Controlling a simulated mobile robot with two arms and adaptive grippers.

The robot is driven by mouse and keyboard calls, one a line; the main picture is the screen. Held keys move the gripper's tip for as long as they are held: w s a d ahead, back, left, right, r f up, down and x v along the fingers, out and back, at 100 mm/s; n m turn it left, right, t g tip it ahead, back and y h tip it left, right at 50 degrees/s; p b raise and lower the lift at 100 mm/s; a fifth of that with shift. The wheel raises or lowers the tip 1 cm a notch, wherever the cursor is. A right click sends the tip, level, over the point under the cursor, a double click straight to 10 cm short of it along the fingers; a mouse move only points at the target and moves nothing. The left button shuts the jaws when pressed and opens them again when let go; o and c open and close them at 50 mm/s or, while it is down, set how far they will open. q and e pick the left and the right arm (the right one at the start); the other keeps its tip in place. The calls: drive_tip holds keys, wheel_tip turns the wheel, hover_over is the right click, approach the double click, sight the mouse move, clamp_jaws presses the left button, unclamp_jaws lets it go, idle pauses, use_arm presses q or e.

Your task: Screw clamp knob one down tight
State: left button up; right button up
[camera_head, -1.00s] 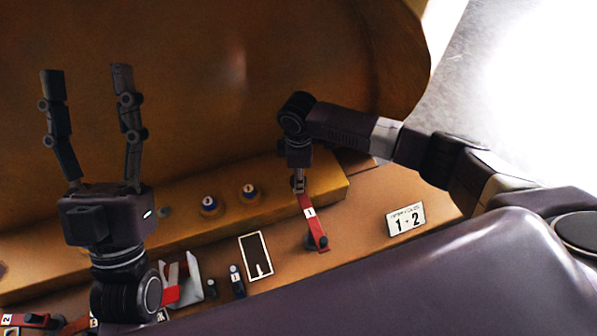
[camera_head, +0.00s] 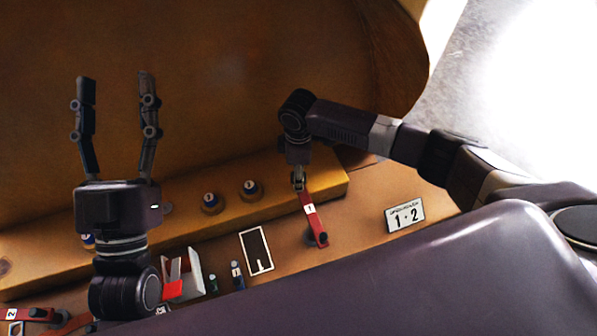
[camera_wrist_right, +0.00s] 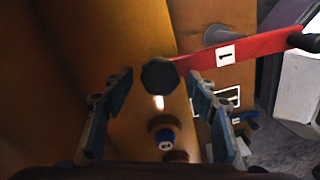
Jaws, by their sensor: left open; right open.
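Clamp knob one, a dark faceted knob (camera_wrist_right: 159,74), sits at the end of the red clamp bar (camera_wrist_right: 262,48) labelled 1 in the right wrist view. The red bar (camera_head: 313,222) also shows in the head view, at the ledge's front edge. My right gripper (camera_head: 298,184) points down over the bar's far end and hides the knob there. In the right wrist view its open fingers (camera_wrist_right: 158,78) stand on either side of the knob, with gaps visible. My left gripper (camera_head: 115,76) is open and empty, fingers up, at the left of the head view.
Two blue-topped round parts (camera_head: 211,203) (camera_head: 250,190) stand on the yellow ledge. In front lie a black white-framed panel (camera_head: 256,251), a white-and-red holder (camera_head: 193,270) and a "1·2" card (camera_head: 405,215). A second red clamp (camera_head: 35,314) labelled 2 is at lower left.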

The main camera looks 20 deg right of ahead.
wheel_tip(320, 180, up, 12)
idle(0.6)
idle(0.5)
